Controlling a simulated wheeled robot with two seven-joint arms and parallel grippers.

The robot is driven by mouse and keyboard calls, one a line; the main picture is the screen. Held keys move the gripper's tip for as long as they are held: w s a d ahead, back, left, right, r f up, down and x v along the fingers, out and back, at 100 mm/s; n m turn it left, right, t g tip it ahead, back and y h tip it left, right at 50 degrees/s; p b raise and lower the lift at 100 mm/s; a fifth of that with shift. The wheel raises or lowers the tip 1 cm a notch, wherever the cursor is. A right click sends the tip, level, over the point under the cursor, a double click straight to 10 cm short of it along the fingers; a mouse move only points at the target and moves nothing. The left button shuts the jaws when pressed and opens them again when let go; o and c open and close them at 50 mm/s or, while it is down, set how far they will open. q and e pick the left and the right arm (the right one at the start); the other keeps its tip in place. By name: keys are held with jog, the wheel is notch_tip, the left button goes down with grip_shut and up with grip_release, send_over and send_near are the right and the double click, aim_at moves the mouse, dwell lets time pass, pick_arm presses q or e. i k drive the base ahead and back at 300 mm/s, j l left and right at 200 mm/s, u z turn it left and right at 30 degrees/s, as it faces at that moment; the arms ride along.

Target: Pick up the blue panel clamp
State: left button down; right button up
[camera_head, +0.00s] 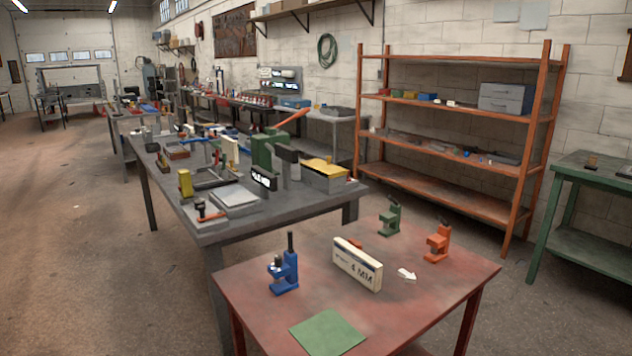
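The blue panel clamp (285,273) stands upright on the left part of the red table (415,305). A dark handle rises from its top. It is left of a white block (357,264) marked "4 MM" and is apart from it. Nothing hides the clamp in this view. Neither of my grippers shows in the head view.
A green clamp (390,216) and an orange clamp (437,243) stand at the back of the red table. A white arrow piece (407,274) lies right of the block. A green square (327,333) lies at the front. A cluttered grey bench (225,225) stands behind.

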aim_at(290, 270)
jog(key=i+l+u, duration=0.1)
jog(key=l, duration=0.25)
jog(key=i+l+u, duration=0.15)
jog(key=l, duration=0.25)
jog(key=i+l+u, duration=0.1)
jog(key=i+l, duration=0.2)
jog(key=i+l+u, duration=0.15)
jog(key=l, duration=0.4)
jog(key=i+l+u, duration=0.1)
jog(key=l, duration=0.3)
jog(key=i+l+u, duration=0.1)
jog(key=l, duration=0.35)
